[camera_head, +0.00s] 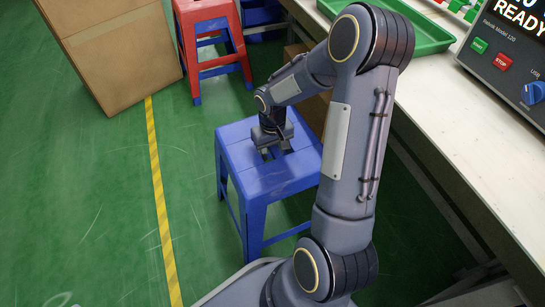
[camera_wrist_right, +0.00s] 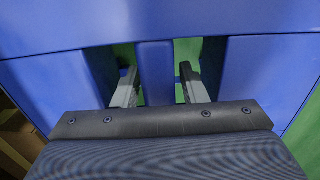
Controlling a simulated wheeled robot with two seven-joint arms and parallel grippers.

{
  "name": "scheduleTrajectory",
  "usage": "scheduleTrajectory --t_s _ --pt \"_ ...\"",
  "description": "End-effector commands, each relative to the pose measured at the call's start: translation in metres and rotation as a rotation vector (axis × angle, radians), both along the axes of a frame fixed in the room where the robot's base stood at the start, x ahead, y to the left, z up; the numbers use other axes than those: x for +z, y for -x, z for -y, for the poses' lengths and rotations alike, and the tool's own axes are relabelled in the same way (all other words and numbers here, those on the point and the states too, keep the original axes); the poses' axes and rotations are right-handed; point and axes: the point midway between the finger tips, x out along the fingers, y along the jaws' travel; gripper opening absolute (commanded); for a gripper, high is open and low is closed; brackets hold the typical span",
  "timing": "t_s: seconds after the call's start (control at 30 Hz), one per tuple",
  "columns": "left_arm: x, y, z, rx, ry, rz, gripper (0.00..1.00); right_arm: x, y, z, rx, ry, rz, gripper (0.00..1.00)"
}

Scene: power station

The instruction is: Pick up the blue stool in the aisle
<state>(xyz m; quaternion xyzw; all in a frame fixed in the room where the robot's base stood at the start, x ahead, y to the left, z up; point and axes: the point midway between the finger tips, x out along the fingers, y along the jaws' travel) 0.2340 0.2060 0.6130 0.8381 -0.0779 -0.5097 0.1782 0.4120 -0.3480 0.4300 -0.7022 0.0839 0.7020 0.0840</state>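The blue stool (camera_head: 268,182) stands upright on the green floor beside the workbench, at the middle of the head view. My right gripper (camera_head: 277,153) points down at its seat. In the right wrist view, slots in the stool's seat (camera_wrist_right: 235,18) show with a blue bar (camera_wrist_right: 155,70) between them. The two fingers of my right gripper (camera_wrist_right: 159,75) reach into the slots, one on each side of this bar. Narrow green gaps show between fingers and bar, so the gripper looks open around it. My left gripper is not in view.
A cardboard box (camera_head: 115,50) and a red stool (camera_head: 213,40) stand behind. The white workbench (camera_head: 450,110) on the right carries a green tray (camera_head: 420,32) and a control unit (camera_head: 505,55). A yellow line (camera_head: 158,190) crosses the floor; the floor left of it is clear.

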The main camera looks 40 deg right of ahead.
Motion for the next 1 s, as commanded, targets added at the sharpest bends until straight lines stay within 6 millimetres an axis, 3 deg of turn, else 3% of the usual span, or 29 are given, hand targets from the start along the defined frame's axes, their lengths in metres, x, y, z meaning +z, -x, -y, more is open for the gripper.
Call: scheduleTrajectory --t_s 0.03,0.3,1.0 --pt "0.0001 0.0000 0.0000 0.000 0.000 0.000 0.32 0.0001 0.0001 0.0000 0.000 0.000 0.000 0.32" --pt "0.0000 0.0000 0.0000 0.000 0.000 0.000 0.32 0.0002 0.0001 0.0000 0.000 0.000 0.000 0.00" --pt "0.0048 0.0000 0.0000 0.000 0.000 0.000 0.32 0.0066 -0.0012 0.0001 0.001 0.001 0.003 0.00"
